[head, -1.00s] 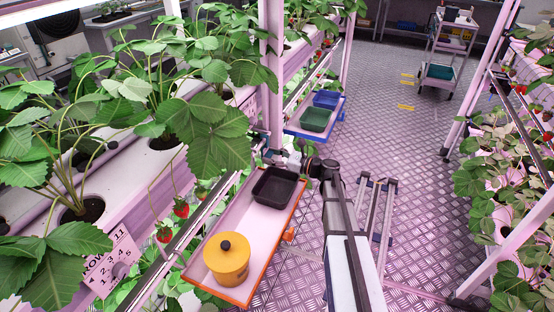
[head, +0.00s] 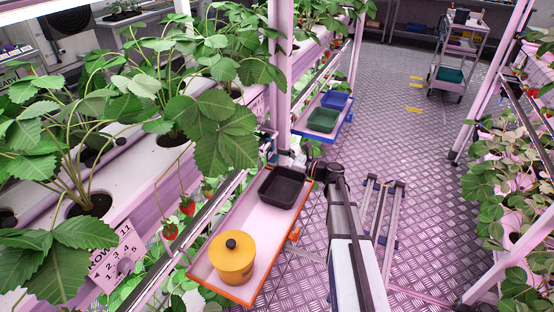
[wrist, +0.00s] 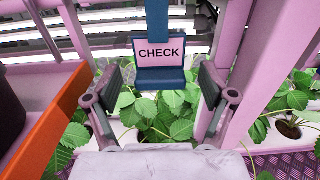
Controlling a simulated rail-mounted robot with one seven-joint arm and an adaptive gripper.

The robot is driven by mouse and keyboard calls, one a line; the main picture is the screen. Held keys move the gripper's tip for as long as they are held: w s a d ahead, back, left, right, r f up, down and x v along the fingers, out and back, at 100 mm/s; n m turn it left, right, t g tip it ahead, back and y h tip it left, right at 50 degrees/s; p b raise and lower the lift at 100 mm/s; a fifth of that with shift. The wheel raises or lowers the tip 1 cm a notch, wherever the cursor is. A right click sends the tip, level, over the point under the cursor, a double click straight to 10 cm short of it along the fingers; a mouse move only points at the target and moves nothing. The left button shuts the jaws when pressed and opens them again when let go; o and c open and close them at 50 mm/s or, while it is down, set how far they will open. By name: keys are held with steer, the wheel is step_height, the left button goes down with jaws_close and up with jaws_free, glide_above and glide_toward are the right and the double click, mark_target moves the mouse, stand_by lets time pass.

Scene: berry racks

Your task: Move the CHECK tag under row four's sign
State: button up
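The CHECK tag (wrist: 160,53) is a pale plate with black letters in a blue holder, hanging from a blue strip in the wrist view. My gripper (wrist: 160,90) is open, with one dark finger pad on each side of the tag's lower part. Nothing is clamped, and a gap shows on both sides. In the head view my gripper is mostly hidden near the pink post, beyond the orange-rimmed tray. A white sign (head: 118,257) with "ROW" and several digits hangs at the lower left; I cannot tell which row it marks.
The orange-rimmed tray (head: 254,245) holds a black bin (head: 282,187) and a yellow lidded pot (head: 231,258). A pink post (head: 280,80) stands beside my gripper. A blue-rimmed shelf (head: 325,138) with bins lies beyond.

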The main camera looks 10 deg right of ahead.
steer(key=shift+d, duration=0.1)
steer(key=v, duration=1.2)
steer(key=s+a+f+n+g+h+p, duration=0.1)
steer(key=s+a+f+n+g+h, duration=0.35)
steer(key=s+f+n, duration=0.55)
steer(key=s+a+f+n+g+h+p, duration=0.25)
steer(key=s+f+n+g, duration=0.25)
steer(key=s+f, duration=0.7)
steer(key=s+a+f+n+g+h+p, duration=0.1)
steer(key=s+f+n+g+h+p, duration=0.1)
steer(key=s, duration=0.7)
steer(key=s+a+f+n+g+h+p, duration=0.1)
steer(key=s+a+f+n+g+h, duration=0.1)
steer(key=s, duration=0.8)
steer(key=s+a+f+n+g+h+p, duration=0.2)
steer(key=s+f+n+g+h, duration=0.1)
steer(key=s, duration=0.7)
step_height(320, 180, down, 2)
steer(key=n+g, duration=0.1)
steer(key=n, duration=0.2)
steer(key=shift+s+f+p, duration=0.2)
steer(key=shift+f+p, duration=0.05)
steer(key=shift+p, duration=0.1)
